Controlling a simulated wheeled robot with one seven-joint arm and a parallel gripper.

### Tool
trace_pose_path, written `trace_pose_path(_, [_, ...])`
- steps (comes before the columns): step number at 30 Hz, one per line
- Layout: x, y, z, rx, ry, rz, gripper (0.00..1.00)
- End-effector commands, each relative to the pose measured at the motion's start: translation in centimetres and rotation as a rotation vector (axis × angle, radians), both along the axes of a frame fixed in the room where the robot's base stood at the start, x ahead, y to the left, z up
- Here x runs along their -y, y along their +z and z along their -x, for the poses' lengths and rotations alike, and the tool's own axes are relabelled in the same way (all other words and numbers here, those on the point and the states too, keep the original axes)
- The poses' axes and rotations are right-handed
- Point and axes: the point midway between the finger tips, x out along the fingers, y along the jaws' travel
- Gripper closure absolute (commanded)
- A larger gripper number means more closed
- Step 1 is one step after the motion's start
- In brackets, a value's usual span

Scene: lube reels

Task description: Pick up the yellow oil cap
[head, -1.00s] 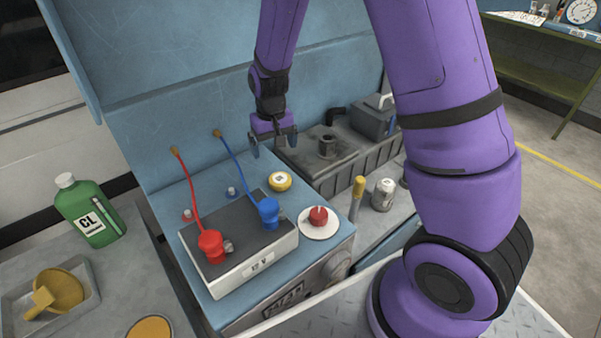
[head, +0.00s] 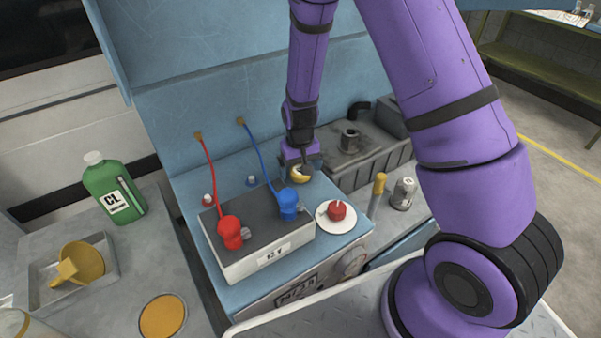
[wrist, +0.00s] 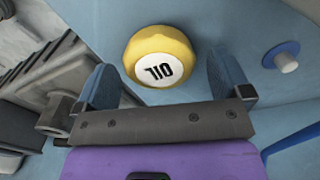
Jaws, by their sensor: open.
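The yellow oil cap (wrist: 158,56) rests on the blue surface and has a white top marked OIL. In the head view the cap (head: 299,174) shows partly, just under my gripper (head: 305,166), which hides some of it. In the wrist view my gripper (wrist: 165,85) is open, with one finger to the left of the cap and one to the right. The cap lies near and slightly beyond the fingertips, with gaps on both sides. I cannot tell how high the fingers are above the surface.
A battery (head: 262,264) with red (head: 231,233) and blue (head: 289,204) clamps stands in front of the cap. A red knob (head: 337,211) on a white disc is to the right. A grey engine block (head: 340,177) lies behind right. A blue-ringed post (wrist: 285,57) is right in the wrist view.

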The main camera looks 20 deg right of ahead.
Motion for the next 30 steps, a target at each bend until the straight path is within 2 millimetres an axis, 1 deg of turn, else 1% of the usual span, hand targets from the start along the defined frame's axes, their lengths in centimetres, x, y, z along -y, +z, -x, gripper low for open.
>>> trace_pose_path(3, [0.01,-0.63,0.0,0.0,0.0,0.0,0.04])
trace_pose_path(10, [-0.02,-0.66,-0.01,0.001,0.0,0.0,0.04])
trace_pose_path(11, [-0.02,-0.66,-0.01,0.001,0.0,0.0,0.11])
trace_pose_path(12, [-0.02,-0.65,-0.01,0.001,0.0,0.0,0.2])
trace_pose_path(14, [-0.02,-0.65,0.0,0.001,0.0,0.0,0.34])
trace_pose_path(15, [-0.02,-0.65,0.0,0.001,0.001,0.0,0.43])
trace_pose_path(17, [-0.02,-0.64,0.0,0.001,0.0,0.0,0.57])
trace_pose_path(26, [-0.02,-0.57,-0.01,0.001,0.001,0.0,0.57])
trace_pose_path(30, [-0.03,-0.01,-0.02,0.001,0.001,0.0,0.57])
